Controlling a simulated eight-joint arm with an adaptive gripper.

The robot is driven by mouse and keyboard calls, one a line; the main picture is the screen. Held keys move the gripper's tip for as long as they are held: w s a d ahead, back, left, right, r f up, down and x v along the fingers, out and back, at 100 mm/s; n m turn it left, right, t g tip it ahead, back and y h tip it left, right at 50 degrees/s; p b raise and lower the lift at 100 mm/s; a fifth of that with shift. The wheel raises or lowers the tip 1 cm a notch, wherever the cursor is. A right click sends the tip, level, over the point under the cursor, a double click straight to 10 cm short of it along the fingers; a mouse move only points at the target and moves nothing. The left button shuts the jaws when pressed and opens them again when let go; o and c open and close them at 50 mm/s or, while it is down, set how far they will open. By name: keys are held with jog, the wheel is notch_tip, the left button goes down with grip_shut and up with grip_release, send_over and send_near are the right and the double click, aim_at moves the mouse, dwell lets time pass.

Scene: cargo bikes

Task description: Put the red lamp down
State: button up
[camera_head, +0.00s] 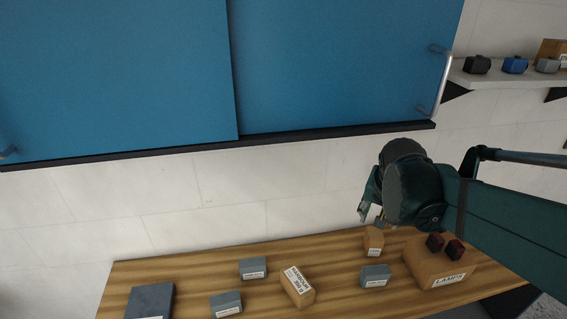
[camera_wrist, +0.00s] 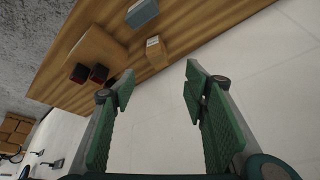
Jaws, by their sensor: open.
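Two small dark red lamps sit side by side on top of the brown LAMPS box at the right of the table; one red lamp (camera_head: 455,249) is on the right and the other (camera_head: 435,243) on the left. Both also show in the wrist view, one red lamp (camera_wrist: 99,74) and the other (camera_wrist: 80,73). The LAMPS box (camera_head: 425,268) has a white label on its front. My gripper (camera_head: 370,214) is above the back of the table, up and left of the lamps. In the wrist view its green fingers (camera_wrist: 160,84) are spread wide with nothing between them.
The wooden table (camera_head: 335,265) holds several grey and brown labelled boxes, including a small brown box (camera_head: 373,241) below my gripper. A blue sliding-door cabinet (camera_head: 330,70) hangs above. A shelf (camera_head: 500,80) at upper right holds black, blue and grey lamps.

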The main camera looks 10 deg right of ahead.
jog(key=s+a+n+t+y, duration=0.1)
jog(key=s+a+n, duration=0.3)
jog(key=a, duration=0.4)
jog(key=s+a+r+n+t+y, duration=0.1)
jog(key=s+a+n, duration=0.3)
jog(key=a, duration=0.5)
jog(key=shift+s+r+t+y, duration=0.2)
jog(key=shift+s+t+y, duration=0.2)
jog(key=shift+s+y, duration=0.15)
notch_tip(320, 180, down, 26)
jog(key=b, duration=2.6)
jog(key=shift+d, duration=0.1)
